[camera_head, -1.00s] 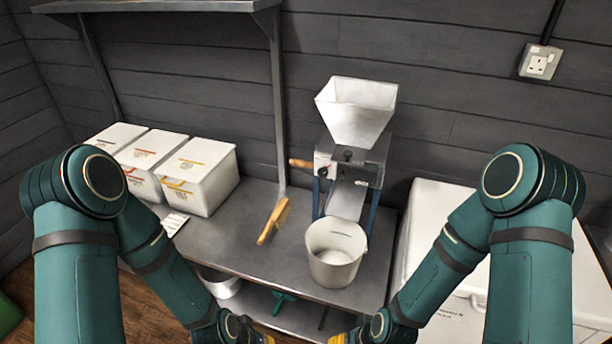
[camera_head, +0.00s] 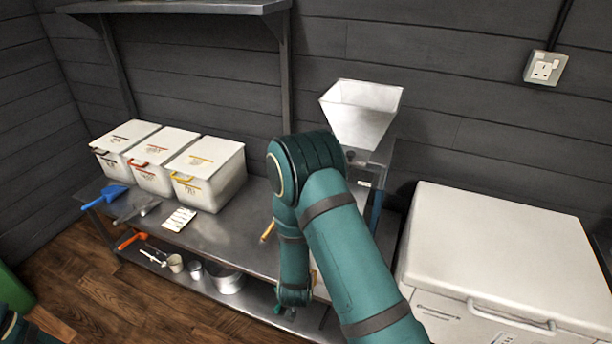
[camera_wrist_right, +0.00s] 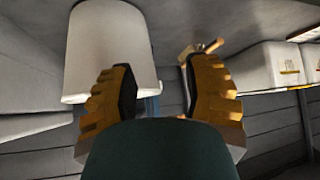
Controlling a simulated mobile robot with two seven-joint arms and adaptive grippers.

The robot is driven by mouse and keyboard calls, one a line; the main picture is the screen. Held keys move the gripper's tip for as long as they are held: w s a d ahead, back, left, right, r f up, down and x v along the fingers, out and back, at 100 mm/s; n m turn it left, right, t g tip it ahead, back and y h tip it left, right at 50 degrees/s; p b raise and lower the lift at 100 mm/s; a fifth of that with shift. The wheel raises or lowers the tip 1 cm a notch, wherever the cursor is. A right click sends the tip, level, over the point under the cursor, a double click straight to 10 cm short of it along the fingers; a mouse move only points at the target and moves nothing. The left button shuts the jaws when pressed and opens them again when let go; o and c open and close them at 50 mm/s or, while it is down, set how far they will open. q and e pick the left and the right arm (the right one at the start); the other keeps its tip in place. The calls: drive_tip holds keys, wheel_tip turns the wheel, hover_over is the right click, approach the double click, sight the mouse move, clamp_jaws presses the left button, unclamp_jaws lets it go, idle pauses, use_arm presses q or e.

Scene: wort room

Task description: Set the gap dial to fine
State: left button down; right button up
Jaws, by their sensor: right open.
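The mill (camera_head: 378,165) with its white hopper (camera_head: 358,118) stands on the steel table, right of centre in the head view. My right arm crosses in front of it and hides most of its front. I cannot make out the gap dial or its setting. My right gripper (camera_wrist_right: 158,76) is open and empty in the right wrist view, which looks upside down. A white bucket (camera_wrist_right: 110,45) shows beyond the left-hand finger there; my arm hides it in the head view. My left gripper is not in view.
A brush (camera_wrist_right: 203,46) lies on the table (camera_head: 225,235). Three white lidded bins (camera_head: 212,172), a blue scoop (camera_head: 105,196) and a white card (camera_head: 179,219) are at the left. A large white chest (camera_head: 500,250) stands right of the table. A shelf (camera_head: 175,7) hangs above.

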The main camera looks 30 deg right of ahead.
drive_tip(key=w+d+r+m+t+h, duration=0.2)
drive_tip(key=w+d+r+h, duration=0.25)
drive_tip(key=r, duration=0.35)
drive_tip(key=w+d+r+m+t+h, duration=0.2)
drive_tip(key=w+d+r+h, duration=0.3)
drive_tip(key=r, duration=0.4)
drive_tip(key=w+a+b+x, duration=0.1)
drive_tip(key=x, duration=1.2)
drive_tip(key=shift+d+b, duration=0.15)
drive_tip(key=shift+b, duration=0.25)
drive_tip(key=shift+w+f, duration=0.15)
clamp_jaws()
